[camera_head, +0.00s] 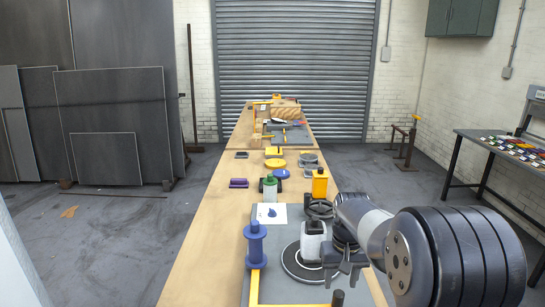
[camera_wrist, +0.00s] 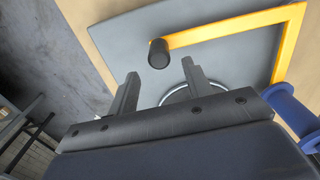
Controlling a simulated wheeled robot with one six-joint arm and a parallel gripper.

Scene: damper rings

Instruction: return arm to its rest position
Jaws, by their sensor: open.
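My gripper (camera_head: 343,268) is at the lower right of the head view, with its fingers apart and nothing between them. In the wrist view my gripper (camera_wrist: 160,70) also shows two spread, empty fingers above the grey mat (camera_wrist: 225,60). A white container with a dark top (camera_head: 312,242) stands on a round black-and-white disc (camera_head: 289,262), just left of the gripper. A blue spool (camera_head: 255,245) stands upright left of the disc, and it shows at the right edge of the wrist view (camera_wrist: 290,110). A dark peg (camera_head: 338,298) stands nearer than the gripper; it also shows in the wrist view (camera_wrist: 158,54).
A side table (camera_head: 500,150) stands at right. The bench's left strip is clear.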

